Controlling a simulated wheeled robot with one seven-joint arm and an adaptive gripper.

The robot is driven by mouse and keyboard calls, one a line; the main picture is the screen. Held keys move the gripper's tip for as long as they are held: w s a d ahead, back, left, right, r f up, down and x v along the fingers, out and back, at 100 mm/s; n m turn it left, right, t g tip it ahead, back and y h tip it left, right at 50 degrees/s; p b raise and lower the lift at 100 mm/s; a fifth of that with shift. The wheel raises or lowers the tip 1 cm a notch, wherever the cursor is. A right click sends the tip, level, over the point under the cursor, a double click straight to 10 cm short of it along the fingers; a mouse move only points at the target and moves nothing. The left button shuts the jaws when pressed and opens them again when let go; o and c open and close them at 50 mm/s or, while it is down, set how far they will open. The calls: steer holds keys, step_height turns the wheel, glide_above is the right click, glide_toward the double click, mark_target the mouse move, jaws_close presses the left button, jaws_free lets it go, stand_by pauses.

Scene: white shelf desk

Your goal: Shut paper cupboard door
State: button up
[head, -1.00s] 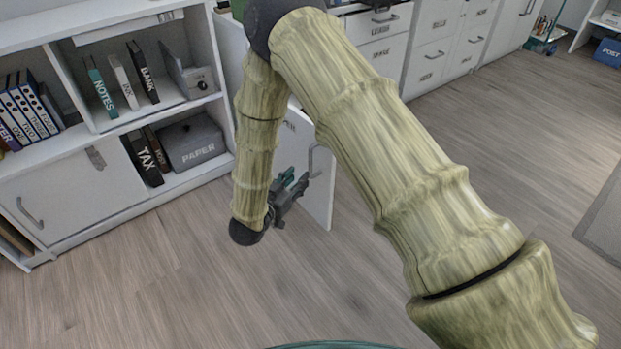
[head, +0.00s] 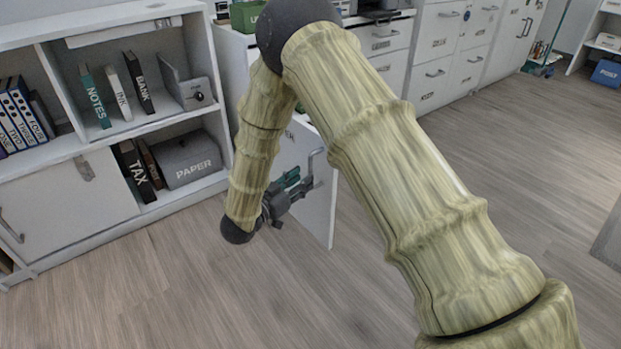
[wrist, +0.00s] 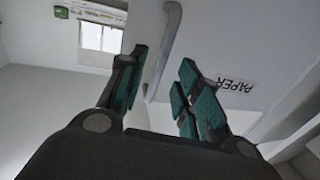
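The paper cupboard door (head: 322,212) is a white panel standing open, swung out from the white cabinets, partly hidden behind my arm. Its grey bar handle (head: 314,166) is on the face toward my gripper (head: 297,185). My gripper is beside that face, close to the handle. In the wrist view the door (wrist: 225,45) carries an upside-down PAPER label. The handle (wrist: 168,45) shows between the teal fingers of my gripper (wrist: 163,68), which are apart. I cannot tell whether a finger touches the handle or door. The cupboard opening is hidden behind my arm.
A white shelf unit (head: 100,148) with books and a grey PAPER box (head: 190,160) stands at the left. White drawer cabinets (head: 440,60) line the back. The wood floor (head: 170,290) is clear in front and at right.

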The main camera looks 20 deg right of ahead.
steer(key=shift+b+x, duration=0.8)
steer(key=shift+x, duration=1.55)
steer(key=shift+c, duration=0.2)
jaws_close()
